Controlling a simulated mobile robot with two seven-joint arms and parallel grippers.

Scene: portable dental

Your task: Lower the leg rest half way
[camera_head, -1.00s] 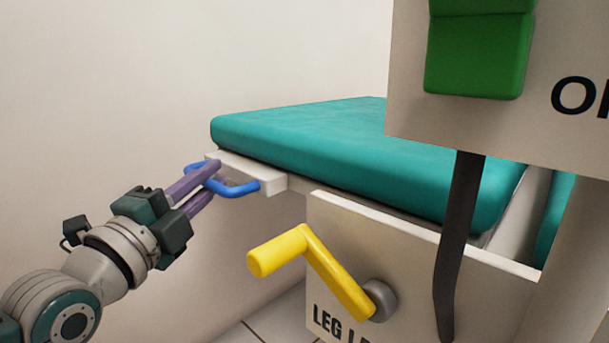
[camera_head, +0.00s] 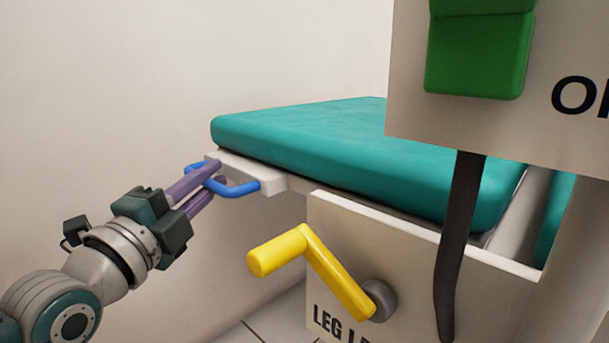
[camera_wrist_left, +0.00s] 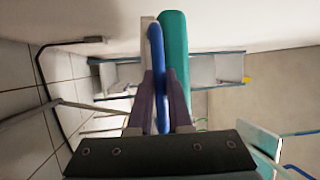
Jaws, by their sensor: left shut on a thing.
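The leg rest (camera_head: 300,138) is a teal padded board that looks roughly level in the head view. Its white end bracket (camera_head: 272,183) carries a blue handle (camera_head: 240,189). My left gripper (camera_head: 212,178) has its purple fingers shut on the blue handle, one finger on each side. In the left wrist view the handle (camera_wrist_left: 155,45) runs between the fingers, beside the teal pad (camera_wrist_left: 173,50). A yellow crank (camera_head: 318,262) sits on the front of a beige panel marked "LEG L", the rest of the label cut off. My right gripper is not in view.
The beige panel (camera_head: 400,275) stands right of my left gripper, under the pad. A board with a green block (camera_head: 478,55) and a dark strap (camera_head: 460,230) hang in front at the right. The wall is behind; tiled floor (camera_head: 270,325) shows below.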

